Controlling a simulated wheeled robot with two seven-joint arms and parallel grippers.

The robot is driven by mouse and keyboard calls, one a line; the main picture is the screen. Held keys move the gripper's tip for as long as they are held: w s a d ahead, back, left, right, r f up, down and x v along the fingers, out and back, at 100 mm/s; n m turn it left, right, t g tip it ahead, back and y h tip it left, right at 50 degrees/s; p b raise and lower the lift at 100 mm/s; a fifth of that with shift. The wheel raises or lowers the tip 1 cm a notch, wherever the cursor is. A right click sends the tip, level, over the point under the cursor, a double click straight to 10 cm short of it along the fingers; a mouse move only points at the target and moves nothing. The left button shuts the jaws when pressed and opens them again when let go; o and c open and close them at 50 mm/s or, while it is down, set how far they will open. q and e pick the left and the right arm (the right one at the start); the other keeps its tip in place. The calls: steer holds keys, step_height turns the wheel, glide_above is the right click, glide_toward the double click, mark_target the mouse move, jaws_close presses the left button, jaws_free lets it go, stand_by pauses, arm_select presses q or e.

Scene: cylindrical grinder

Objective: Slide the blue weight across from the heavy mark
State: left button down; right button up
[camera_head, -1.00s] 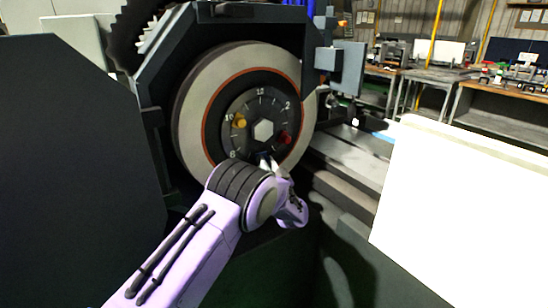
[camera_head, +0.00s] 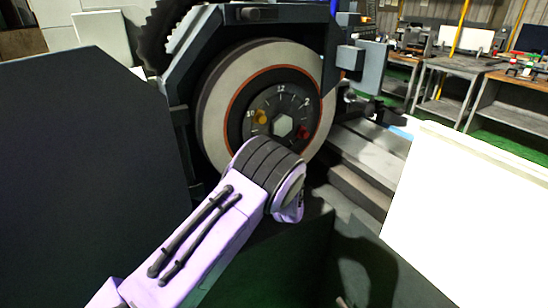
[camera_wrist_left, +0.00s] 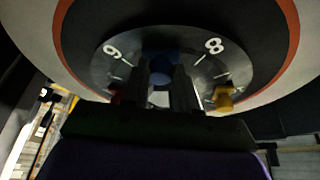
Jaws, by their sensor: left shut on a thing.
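The grinder wheel (camera_head: 218,108) has a dark numbered dial (camera_head: 283,97) at its centre, around a pale hex nut (camera_head: 283,126). A yellow weight (camera_head: 261,117) sits near the 10, and a red weight (camera_head: 303,132) sits at the dial's right. The blue weight (camera_wrist_left: 163,67) shows in the left wrist view, between the 8 and what looks like an upside-down 6. My left gripper (camera_wrist_left: 162,87) is shut on it, one dark finger on each side. In the head view, my left wrist hides the gripper and blue weight. The heavy mark cannot be made out. My right gripper is not seen.
A dark panel (camera_head: 90,170) stands at the left and a large white panel (camera_head: 475,200) at the right. The machine bed (camera_head: 365,160) runs right of the wheel. Workbenches (camera_head: 510,95) stand in the background.

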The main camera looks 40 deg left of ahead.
arm_select(q)
steer(key=c, duration=1.1)
jaws_free()
steer(key=shift+c, duration=0.2)
steer(key=shift+d, duration=0.1)
steer(key=b+v, duration=0.2)
steer(key=v, duration=0.8)
steer(key=shift+d+b, duration=0.2)
steer(key=shift+b, duration=0.2)
steer(key=shift+s+f, duration=0.1)
steer(key=shift+s, duration=0.05)
